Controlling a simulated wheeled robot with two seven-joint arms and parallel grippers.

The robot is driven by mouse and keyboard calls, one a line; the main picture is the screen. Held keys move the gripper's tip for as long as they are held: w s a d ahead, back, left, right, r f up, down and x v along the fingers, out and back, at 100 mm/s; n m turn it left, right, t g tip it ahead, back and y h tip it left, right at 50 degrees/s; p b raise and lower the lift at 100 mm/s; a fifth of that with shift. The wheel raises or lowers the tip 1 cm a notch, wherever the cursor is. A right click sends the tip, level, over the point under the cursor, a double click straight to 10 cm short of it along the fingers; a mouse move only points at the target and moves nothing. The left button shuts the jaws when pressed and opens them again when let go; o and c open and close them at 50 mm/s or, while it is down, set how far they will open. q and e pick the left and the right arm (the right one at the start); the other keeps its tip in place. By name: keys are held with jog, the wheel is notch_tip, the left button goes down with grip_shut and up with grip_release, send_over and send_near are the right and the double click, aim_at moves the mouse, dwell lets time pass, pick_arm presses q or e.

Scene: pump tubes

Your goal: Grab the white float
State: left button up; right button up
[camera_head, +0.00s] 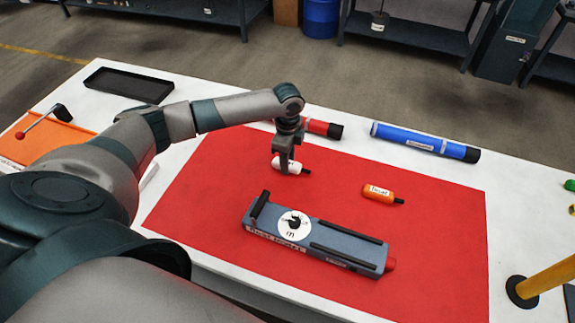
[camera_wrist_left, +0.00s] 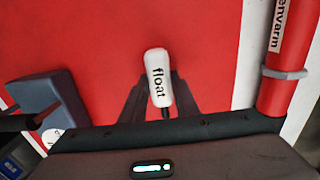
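The white float (camera_head: 297,168) is a small rounded capsule at the back of the red mat in the head view. In the left wrist view the float (camera_wrist_left: 157,72) shows its black "float" label, with its dark tip towards my gripper. My left gripper (camera_head: 286,168) reaches down over it from above and hides its middle. In the left wrist view the fingers of my left gripper (camera_wrist_left: 159,92) lie on both sides of the float, close to it. I cannot tell whether they press on it. My right gripper is not in view.
A grey-blue pump base (camera_head: 325,238) lies on the red mat (camera_head: 215,200), with an orange float (camera_head: 381,193) behind it. A red tube (camera_head: 318,127) and blue tube (camera_head: 420,141) lie along the back. A black tray (camera_head: 128,85) is at back left, a yellow post (camera_head: 545,280) at right.

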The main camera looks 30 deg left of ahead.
pick_arm(q)
jog(key=shift+c, duration=0.6)
jog(key=shift+r, duration=0.15)
jog(key=shift+w+r+b, duration=0.1)
jog(key=shift+r+b, duration=0.3)
jog(key=shift+r, duration=0.2)
notch_tip(320, 180, up, 2)
jog(key=shift+r+b, duration=0.25)
jog(key=shift+b, duration=0.3)
jog(key=s+d+r+b, duration=0.1)
jog(key=s+d+r, duration=0.1)
jog(key=d, duration=0.3)
jog(key=s+d+r+b, duration=0.1)
jog(key=s+d+r, duration=0.1)
jog(key=d+r, duration=0.3)
jog(key=shift+s+d, duration=0.35)
jog(key=shift+d, duration=0.05)
